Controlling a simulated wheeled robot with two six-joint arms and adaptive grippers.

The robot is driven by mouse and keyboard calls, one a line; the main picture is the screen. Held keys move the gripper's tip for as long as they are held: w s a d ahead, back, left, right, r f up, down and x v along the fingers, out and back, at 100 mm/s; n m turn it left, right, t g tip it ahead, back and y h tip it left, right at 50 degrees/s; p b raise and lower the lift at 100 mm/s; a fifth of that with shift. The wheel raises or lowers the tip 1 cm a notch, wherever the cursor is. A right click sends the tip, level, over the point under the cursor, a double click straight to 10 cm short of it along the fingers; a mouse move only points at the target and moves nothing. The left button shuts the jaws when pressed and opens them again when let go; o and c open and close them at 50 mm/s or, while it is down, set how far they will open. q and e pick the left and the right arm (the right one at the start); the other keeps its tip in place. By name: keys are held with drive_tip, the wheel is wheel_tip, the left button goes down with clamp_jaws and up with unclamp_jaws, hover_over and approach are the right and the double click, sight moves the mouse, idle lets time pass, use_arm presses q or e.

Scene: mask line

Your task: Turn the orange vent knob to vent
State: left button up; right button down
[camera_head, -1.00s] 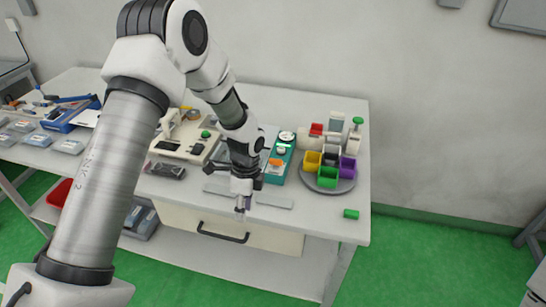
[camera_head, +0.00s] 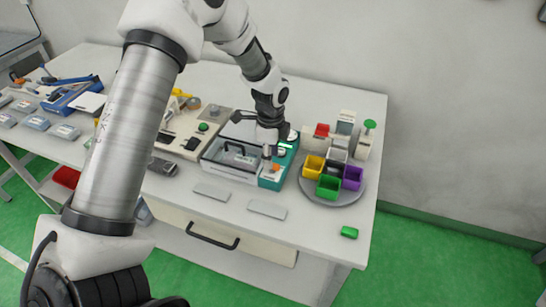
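The orange vent knob (camera_head: 276,168) shows as a small patch on the front part of a teal unit (camera_head: 269,184) near the middle of the table. My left gripper (camera_head: 268,153) points down over the teal unit, just behind and slightly left of the knob in the picture. The gripper and arm hide part of the unit. Its fingers are too small to tell whether they are open or shut, or whether they touch the knob. My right gripper is not in view.
A clear box with a dark handle (camera_head: 232,160) adjoins the teal unit on the left. A round grey tray (camera_head: 312,192) with several coloured bins stands to the right. Two flat grey plates (camera_head: 266,209) lie in front. A green block (camera_head: 349,232) lies near the right edge.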

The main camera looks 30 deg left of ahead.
use_arm(q)
drive_tip(key=f, duration=0.3)
drive_tip(key=shift+w, duration=0.4)
drive_tip(key=shift+w+f, duration=0.15)
drive_tip(key=shift+f, duration=0.2)
drive_tip(key=shift+r, duration=0.15)
drive_tip(key=shift+s+r, duration=0.1)
drive_tip(key=shift+s, duration=0.2)
clamp_jaws()
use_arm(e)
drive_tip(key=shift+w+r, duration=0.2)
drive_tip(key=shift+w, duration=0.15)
